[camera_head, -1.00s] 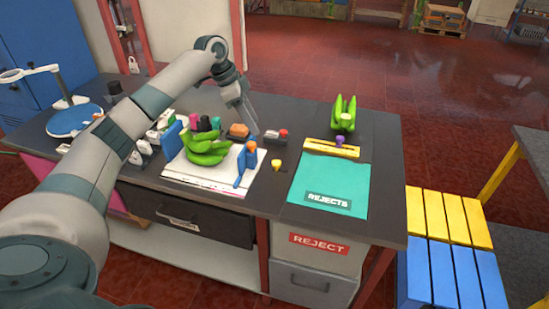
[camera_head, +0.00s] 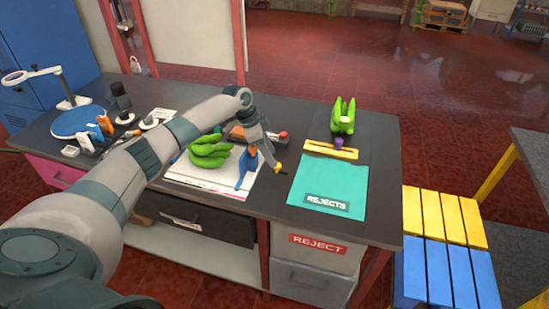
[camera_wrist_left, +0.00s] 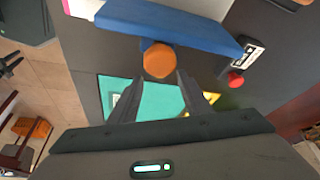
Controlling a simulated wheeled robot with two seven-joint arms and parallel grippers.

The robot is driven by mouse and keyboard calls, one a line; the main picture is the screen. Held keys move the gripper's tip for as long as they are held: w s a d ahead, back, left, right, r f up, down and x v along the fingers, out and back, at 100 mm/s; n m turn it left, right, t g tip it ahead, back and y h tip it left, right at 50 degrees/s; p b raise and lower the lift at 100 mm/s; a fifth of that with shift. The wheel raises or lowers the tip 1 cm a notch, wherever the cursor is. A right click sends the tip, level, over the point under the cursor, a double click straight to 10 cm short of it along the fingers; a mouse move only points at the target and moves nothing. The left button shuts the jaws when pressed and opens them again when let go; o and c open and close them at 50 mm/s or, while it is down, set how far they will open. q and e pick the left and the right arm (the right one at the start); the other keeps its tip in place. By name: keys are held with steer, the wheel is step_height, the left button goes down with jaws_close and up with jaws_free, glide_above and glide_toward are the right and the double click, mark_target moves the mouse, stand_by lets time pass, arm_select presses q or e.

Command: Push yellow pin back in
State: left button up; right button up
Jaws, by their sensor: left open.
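A small yellow-headed pin (camera_head: 278,168) with a dark lower part is on the dark bench, between the white board and the teal mat. My left gripper (camera_head: 274,163) is open, with its fingertips close to the pin in the head view. I cannot tell whether they touch it. In the left wrist view the open fingers (camera_wrist_left: 158,92) have nothing visibly between them, and I cannot make out the pin there. A blue stand (camera_head: 247,169) with an orange knob is just left of the gripper; the orange knob (camera_wrist_left: 159,60) lies ahead of the fingers. My right gripper is out of view.
Green bananas (camera_head: 210,152) lie on the white board (camera_head: 195,184). The teal rejects mat (camera_head: 328,190) is to the right. Behind it are a yellow gauge (camera_head: 318,150) with a purple knob and another green bunch (camera_head: 343,118). A red-knobbed block (camera_wrist_left: 240,63) stands close to the gripper.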

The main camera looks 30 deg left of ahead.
arm_select(q)
steer(key=shift+p+x, duration=0.45)
steer(key=shift+x, duration=1.7)
